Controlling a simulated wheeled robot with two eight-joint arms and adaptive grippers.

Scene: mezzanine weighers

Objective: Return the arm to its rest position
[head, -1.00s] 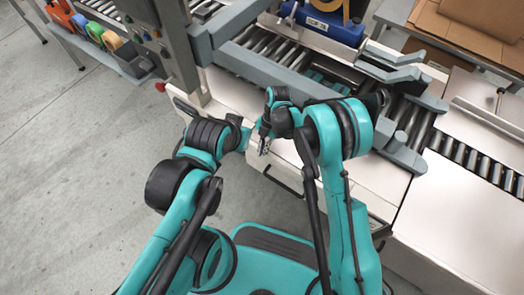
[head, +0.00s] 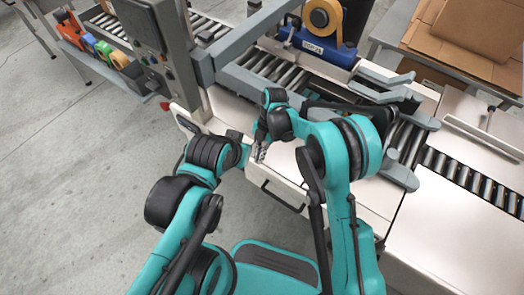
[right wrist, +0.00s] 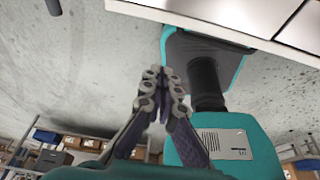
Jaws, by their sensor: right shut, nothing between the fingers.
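My right arm, teal and black, is bent in front of the machine, with its elbow high and its forearm folded to the left. My right gripper (head: 260,153) points down near the front of the white cabinet (head: 230,110). In the right wrist view the gripper (right wrist: 164,78) is shut, its grey fingertips together with nothing between them. Beyond them are grey floor and part of my own teal body. My left arm rises from the bottom left with its elbow bent; its gripper cannot be made out.
A roller conveyor (head: 470,178) crosses the right side. A blue tape machine (head: 318,47) stands at the back. Flat cardboard (head: 465,35) lies at top right. A grey control post (head: 150,40) stands at left, near coloured tape dispensers (head: 103,50). The floor at left (head: 80,190) is clear.

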